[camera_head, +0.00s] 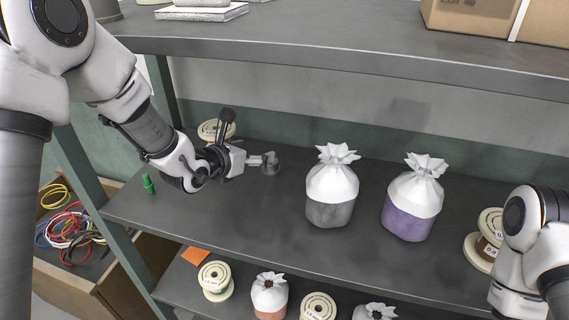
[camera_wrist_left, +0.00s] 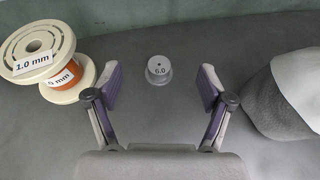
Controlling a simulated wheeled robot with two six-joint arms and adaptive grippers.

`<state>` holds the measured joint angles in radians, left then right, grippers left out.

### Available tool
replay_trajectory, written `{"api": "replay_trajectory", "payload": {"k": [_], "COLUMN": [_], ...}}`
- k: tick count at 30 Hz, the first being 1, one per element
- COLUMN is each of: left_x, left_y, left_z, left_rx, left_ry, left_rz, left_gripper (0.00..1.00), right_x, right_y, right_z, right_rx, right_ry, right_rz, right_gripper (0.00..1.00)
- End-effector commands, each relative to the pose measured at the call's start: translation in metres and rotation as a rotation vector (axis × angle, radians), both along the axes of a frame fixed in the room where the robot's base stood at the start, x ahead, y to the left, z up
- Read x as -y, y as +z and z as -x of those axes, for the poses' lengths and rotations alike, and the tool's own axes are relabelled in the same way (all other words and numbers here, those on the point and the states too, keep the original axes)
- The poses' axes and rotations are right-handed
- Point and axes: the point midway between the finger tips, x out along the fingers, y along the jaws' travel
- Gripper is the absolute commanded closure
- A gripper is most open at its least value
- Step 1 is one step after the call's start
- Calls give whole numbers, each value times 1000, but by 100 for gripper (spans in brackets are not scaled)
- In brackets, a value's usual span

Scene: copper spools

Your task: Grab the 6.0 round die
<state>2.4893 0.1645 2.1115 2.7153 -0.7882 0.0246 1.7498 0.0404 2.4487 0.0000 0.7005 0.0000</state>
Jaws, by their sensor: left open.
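The 6.0 round die (camera_head: 271,165) is a small grey metal cylinder standing on the upper shelf, just right of my left gripper in the head view. In the left wrist view the die (camera_wrist_left: 159,70), marked 6.0, stands centred between the two fingers and a little beyond their tips. My left gripper (camera_head: 243,140) is open and empty, with its fingers spread wide; they also show in the left wrist view (camera_wrist_left: 160,86). My right arm is at the lower right, and its gripper is out of view.
A 1.0 mm spool (camera_wrist_left: 45,60) stands left of the fingers. A grey and white bag (camera_head: 331,190) stands right of the die, with a purple bag (camera_head: 412,200) beyond. A small green object (camera_head: 148,184) stands at the left. Shelf (camera_head: 270,215) in front is clear.

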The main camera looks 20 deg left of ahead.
Motion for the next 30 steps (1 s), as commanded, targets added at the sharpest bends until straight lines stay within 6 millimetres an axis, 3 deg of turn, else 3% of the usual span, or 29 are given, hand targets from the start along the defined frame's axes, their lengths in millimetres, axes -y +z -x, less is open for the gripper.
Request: {"api": "replay_trajectory", "payload": {"k": [1,3,11,20,24,30], "left_x": [0,0,0,9,16,20], "left_y": [-18,-31,-65,-73,-82,-93], "left_z": [0,1,1,-31,-54,-69], "left_rx": [0,0,-1,-4,-4,-1], "left_ry": [0,0,-1,-3,-3,-1], "left_rz": [0,0,-1,-2,-2,-1], "left_gripper": [19,19,19,19,19,19], "right_x": [0,0,0,0,0,0], "right_y": [-18,-31,-65,-43,-25,-24], "right_z": [1,1,2,1,1,1], "right_rx": [-2,-2,-2,-1,-1,-1], "right_ry": [0,0,1,0,0,0], "right_rz": [0,0,0,0,0,0], "right_gripper": [9,9,9,9,9,9]}}
